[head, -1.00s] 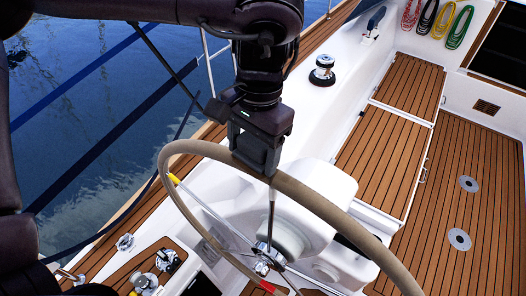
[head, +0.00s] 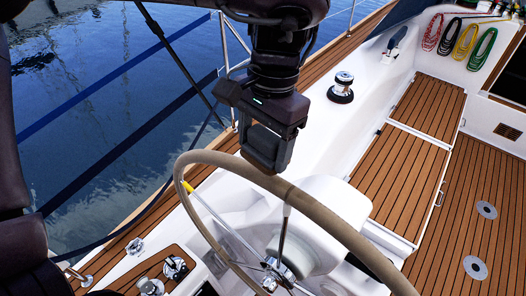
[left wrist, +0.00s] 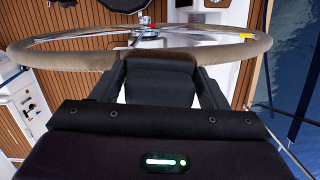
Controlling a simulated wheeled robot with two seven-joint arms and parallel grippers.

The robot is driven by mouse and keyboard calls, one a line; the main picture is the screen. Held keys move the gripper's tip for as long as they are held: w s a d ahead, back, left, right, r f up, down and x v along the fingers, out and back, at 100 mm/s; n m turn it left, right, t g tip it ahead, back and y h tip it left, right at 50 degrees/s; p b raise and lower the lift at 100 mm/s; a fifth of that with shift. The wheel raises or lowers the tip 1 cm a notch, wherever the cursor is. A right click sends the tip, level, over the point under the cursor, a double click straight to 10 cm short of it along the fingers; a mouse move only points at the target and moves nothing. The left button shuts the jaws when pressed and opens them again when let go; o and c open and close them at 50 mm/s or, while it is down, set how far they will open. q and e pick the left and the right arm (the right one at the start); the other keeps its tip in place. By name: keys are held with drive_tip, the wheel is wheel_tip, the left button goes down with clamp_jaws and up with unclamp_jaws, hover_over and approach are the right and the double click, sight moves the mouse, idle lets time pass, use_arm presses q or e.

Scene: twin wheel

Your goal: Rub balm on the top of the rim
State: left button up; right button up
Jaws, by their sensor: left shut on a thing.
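The steering wheel's tan rim (head: 335,222) arches across the head view, with chrome spokes and a hub below. My left gripper (head: 265,164) points down at the top of the rim, just left of where the upper spoke meets it. It is shut on a dark grey block (left wrist: 160,84), which I cannot identify more closely. In the left wrist view the rim (left wrist: 62,52) runs across just beyond the block and fingers. The block's far end is at the rim, but I cannot tell whether it touches. My right gripper is not in view.
A white pedestal (head: 338,198) stands behind the wheel. A winch (head: 341,88) sits on the white coaming beyond. Teak decking (head: 455,225) lies at right, coiled ropes (head: 467,40) hang at top right, and water (head: 90,110) lies to the left.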

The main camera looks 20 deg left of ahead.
sight(262, 135)
use_arm(q)
drive_tip(key=shift+r, duration=0.8)
drive_tip(key=shift+w+r, duration=0.1)
drive_tip(key=shift+r, duration=1.4)
